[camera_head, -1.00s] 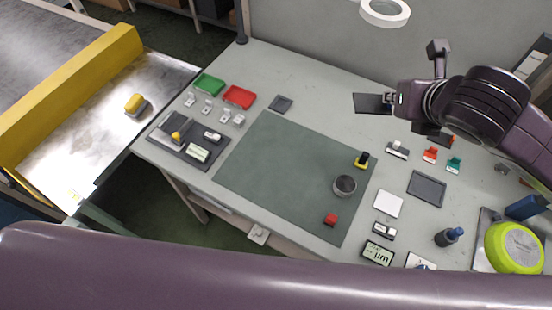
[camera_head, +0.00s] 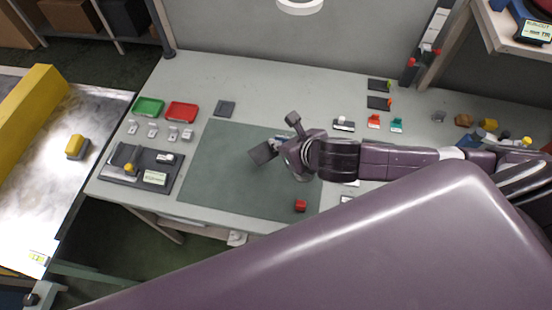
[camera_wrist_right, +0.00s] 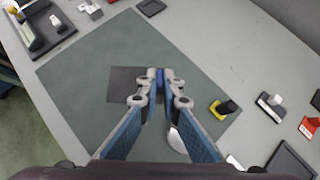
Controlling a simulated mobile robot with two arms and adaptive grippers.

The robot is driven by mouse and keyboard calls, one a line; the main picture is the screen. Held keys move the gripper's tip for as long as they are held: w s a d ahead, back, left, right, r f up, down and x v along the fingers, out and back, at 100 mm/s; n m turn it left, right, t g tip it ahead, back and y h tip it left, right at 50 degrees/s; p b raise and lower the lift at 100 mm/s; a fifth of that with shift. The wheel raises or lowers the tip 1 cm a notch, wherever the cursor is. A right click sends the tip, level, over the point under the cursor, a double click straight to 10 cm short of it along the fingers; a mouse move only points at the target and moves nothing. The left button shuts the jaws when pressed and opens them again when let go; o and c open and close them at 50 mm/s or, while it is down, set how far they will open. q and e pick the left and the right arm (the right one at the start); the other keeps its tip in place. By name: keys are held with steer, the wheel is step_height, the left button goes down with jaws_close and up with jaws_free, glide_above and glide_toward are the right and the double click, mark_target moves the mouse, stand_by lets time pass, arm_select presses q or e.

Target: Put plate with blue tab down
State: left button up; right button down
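My right gripper (camera_head: 281,145) is shut on the plate with the blue tab. The plate (camera_head: 262,152) is thin, dark and square, and looks tilted in the head view. In the right wrist view, the plate (camera_wrist_right: 124,84) extends left of my right gripper (camera_wrist_right: 160,82), whose fingertips meet at the blue tab (camera_wrist_right: 159,75). The plate is over the green mat (camera_head: 218,165); I cannot tell whether it touches the mat. My left gripper is not in view.
A red block (camera_head: 300,205) lies near the mat's front edge. A yellow-black item (camera_wrist_right: 222,107) and a partly hidden metal round thing (camera_wrist_right: 175,138) are right of the plate.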

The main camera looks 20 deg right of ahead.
mark_target(278, 167)
step_height(278, 167, down, 9)
steer(key=shift+f, duration=0.1)
stand_by(0.3)
steer(key=shift+f, duration=0.1)
steer(key=c, duration=2.2)
jaws_free()
steer(key=shift+o, duration=0.2)
steer(key=v, duration=1.2)
steer(key=shift+b, duration=0.45)
